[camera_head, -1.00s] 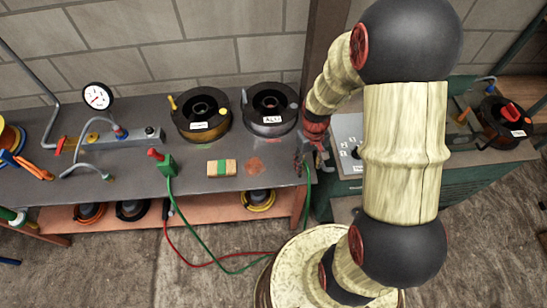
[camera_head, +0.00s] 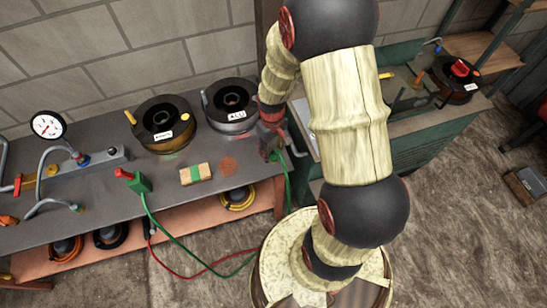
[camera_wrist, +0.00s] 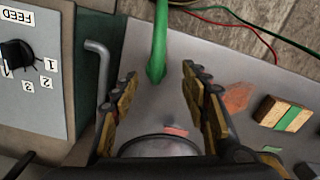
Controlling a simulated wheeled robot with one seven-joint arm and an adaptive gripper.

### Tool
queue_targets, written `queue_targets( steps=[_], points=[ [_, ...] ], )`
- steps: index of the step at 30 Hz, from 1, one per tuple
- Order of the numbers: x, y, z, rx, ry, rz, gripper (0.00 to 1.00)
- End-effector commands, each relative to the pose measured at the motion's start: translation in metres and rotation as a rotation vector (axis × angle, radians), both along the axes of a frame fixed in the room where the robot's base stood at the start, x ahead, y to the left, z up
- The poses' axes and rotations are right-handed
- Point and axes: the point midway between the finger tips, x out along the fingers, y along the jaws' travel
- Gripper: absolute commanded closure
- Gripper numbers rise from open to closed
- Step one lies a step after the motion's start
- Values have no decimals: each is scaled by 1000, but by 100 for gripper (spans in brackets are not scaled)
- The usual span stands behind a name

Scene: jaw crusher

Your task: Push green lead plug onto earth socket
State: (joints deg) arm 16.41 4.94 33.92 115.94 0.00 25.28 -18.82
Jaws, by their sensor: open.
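My gripper (camera_wrist: 158,76) is open, fingers spread on either side of the green lead (camera_wrist: 159,38). The lead's lower end stands at the bench top between the fingertips, with a gap to each finger. The plug's shape at that end and any socket under it cannot be made out. In the head view my gripper (camera_head: 272,148) is low at the bench's right end, largely hidden by my arm. The green lead (camera_head: 289,181) hangs over the bench edge beside it and loops along the floor to a green clamp with a red top (camera_head: 138,183).
A grey control box with a FEED knob (camera_wrist: 17,53) and a bent grey rod (camera_wrist: 101,68) stand close to my gripper. A green-banded block (camera_head: 195,174) and two black reels (camera_head: 163,125) (camera_head: 230,106) are on the bench (camera_head: 95,199). A red lead lies on the floor.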

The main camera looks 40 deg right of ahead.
Motion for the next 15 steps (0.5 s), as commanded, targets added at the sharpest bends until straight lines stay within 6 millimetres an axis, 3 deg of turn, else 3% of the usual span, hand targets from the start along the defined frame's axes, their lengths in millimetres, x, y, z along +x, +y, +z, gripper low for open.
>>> queue_targets(
  steps=[8, 15],
  points=[
    [1, 0, 0, 0, -1, 0, 55],
    [-1, -4, -25, 0, 1, -1, 55]
  ],
)
